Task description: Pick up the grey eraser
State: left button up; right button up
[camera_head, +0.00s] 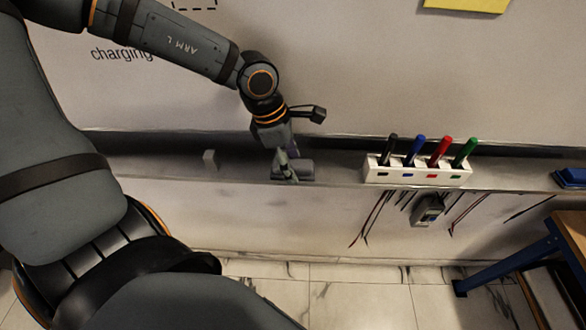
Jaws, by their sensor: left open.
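A grey block that looks like the grey eraser (304,170) lies on the ledge under the whiteboard, near the middle of the head view. My left gripper (289,172) reaches down from above and is open. Its fingers are at the eraser and cover part of its left side. I cannot tell whether they touch it. The eraser rests on the ledge. My right gripper is not in view.
A small grey block (209,160) stands on the ledge (345,172) to the left. A white holder (400,174) with several coloured markers stands to the right. A handheld meter (428,210) and cables hang below. A blue object (570,178) lies at far right.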

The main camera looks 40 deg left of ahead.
pick_arm(q)
jog(key=c, duration=1)
